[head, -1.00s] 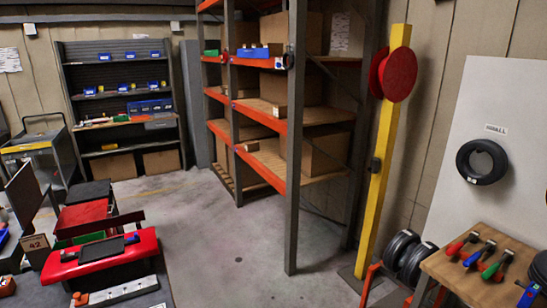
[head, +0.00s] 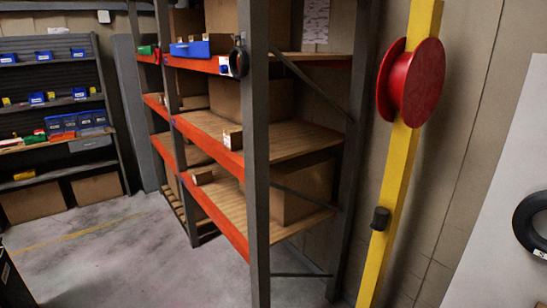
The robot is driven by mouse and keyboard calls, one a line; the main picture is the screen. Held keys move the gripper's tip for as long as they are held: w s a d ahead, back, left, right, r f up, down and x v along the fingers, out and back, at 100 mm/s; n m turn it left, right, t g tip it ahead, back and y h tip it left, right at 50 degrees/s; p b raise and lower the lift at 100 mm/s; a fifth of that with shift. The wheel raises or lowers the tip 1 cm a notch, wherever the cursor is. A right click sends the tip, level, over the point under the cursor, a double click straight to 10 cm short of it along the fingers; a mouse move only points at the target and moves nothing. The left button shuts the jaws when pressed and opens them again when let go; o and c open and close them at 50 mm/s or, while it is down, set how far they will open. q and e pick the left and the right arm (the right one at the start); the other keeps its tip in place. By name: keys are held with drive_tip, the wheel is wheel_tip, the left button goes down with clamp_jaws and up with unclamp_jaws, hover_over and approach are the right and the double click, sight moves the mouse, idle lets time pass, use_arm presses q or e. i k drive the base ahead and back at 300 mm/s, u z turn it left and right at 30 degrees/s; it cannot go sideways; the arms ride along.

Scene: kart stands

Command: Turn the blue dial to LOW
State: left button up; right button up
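I see no blue dial that I can make out in the head view. A yellow post (head: 398,185) stands right of the middle, with a red reel (head: 412,82) high on it and a small black fitting (head: 380,218) lower down. I cannot tell what the black fitting is. Neither of my grippers is in view.
A tall rack with orange beams (head: 215,215) and wooden shelves fills the middle; a blue bin (head: 190,49) sits on it. A dark shelving unit (head: 50,160) stands at the left. A black tyre (head: 533,222) hangs at the right edge. Concrete floor (head: 110,265) is open at lower left.

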sight(224, 70)
drive_tip(key=u, duration=0.1)
drive_tip(key=i, duration=1.45)
drive_tip(key=u, duration=0.15)
